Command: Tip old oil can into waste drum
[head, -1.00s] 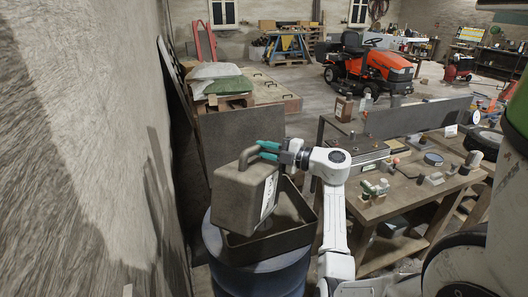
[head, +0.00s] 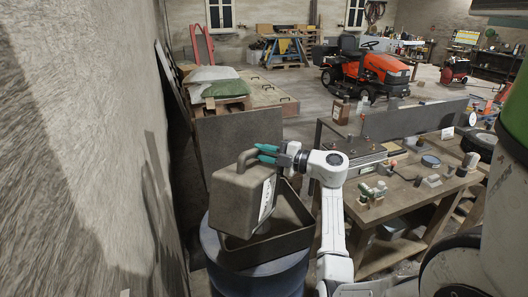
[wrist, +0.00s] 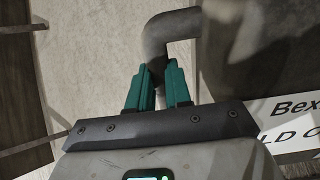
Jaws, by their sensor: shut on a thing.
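The old oil can (head: 238,203) is a grey-brown square can with a bent handle on top and a white label on its right side. It hangs slightly tilted over the left part of an open square tray on the blue waste drum (head: 265,282). My gripper (head: 266,153) is shut on the can's handle from the right. In the wrist view the teal fingers (wrist: 158,72) close around the handle, and part of the can's label (wrist: 295,125) shows. The can hides part of the tray. I cannot tell whether it touches the tray, and no oil is visible.
The dark square tray (head: 285,243) has raised walls. A rough wall (head: 80,130) runs close on the left, and an upright board (head: 240,138) stands behind the drum. A cluttered workbench (head: 395,205) is on the right. Open floor lies farther back.

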